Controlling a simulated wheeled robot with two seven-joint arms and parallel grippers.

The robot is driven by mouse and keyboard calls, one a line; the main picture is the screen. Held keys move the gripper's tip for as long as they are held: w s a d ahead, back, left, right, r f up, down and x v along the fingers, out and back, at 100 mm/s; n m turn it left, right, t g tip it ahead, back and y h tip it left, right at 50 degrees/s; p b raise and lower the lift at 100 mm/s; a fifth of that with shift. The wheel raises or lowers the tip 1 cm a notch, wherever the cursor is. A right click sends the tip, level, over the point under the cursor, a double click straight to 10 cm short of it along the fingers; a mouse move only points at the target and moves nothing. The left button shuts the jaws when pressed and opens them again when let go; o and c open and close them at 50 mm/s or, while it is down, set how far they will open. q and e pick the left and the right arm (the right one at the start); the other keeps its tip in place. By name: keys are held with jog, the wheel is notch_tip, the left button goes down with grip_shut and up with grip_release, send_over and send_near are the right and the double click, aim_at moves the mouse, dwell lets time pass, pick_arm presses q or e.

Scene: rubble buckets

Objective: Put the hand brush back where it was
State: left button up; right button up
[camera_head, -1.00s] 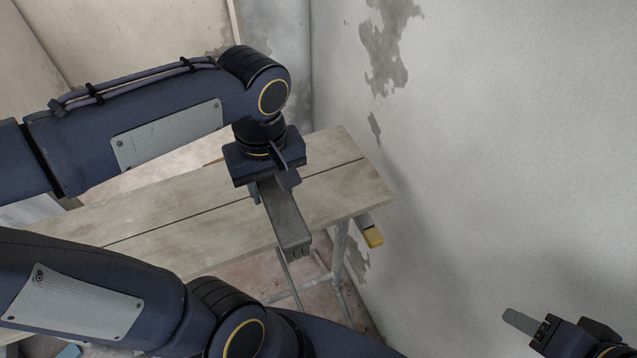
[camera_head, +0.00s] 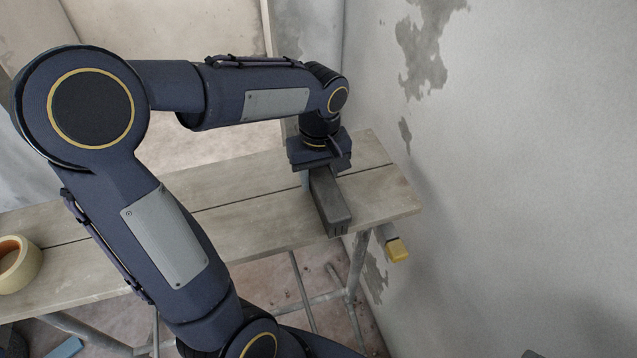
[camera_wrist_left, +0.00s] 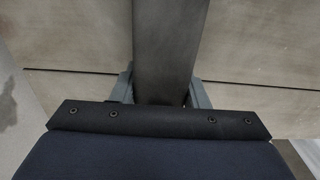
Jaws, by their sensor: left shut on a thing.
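The hand brush (camera_head: 332,207) is a long dark grey bar with a notched near end. My left gripper (camera_head: 321,170) is shut on it from above, toward its far end. The brush is over the right part of the plank table (camera_head: 247,221), its near end at the table's front edge. I cannot tell whether it touches the boards. In the left wrist view the brush (camera_wrist_left: 168,50) runs straight out between the fingers, over the boards.
A roll of tape (camera_head: 28,268) sits at the table's left. A yellow-tipped piece (camera_head: 397,250) sticks out beyond the table's right end. The stained wall (camera_head: 520,150) stands close on the right.

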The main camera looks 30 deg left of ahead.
aim_at(319, 170)
pick_arm(q)
jog(key=shift+f, duration=0.2)
jog(key=o, duration=1.1)
jog(key=shift+c, duration=0.2)
notch_tip(319, 170, up, 11)
jog(key=shift+s+d+r, duration=0.1)
jog(key=shift+s, duration=0.05)
jog(key=shift+s+r, duration=0.15)
jog(key=shift+r, duration=0.3)
jog(key=s+d+f+m+t+h, duration=0.1)
jog(key=s+f+m, duration=0.1)
jog(key=s, duration=0.3)
jog(key=s+d+f+m+t+h, duration=0.1)
jog(key=s+d+f+m+t, duration=0.1)
jog(key=s+f+m, duration=0.1)
jog(key=s+d+f+m+t+h, duration=0.2)
jog(key=s+f+m, duration=0.1)
jog(key=s, duration=0.4)
jog(key=shift+f, duration=0.8)
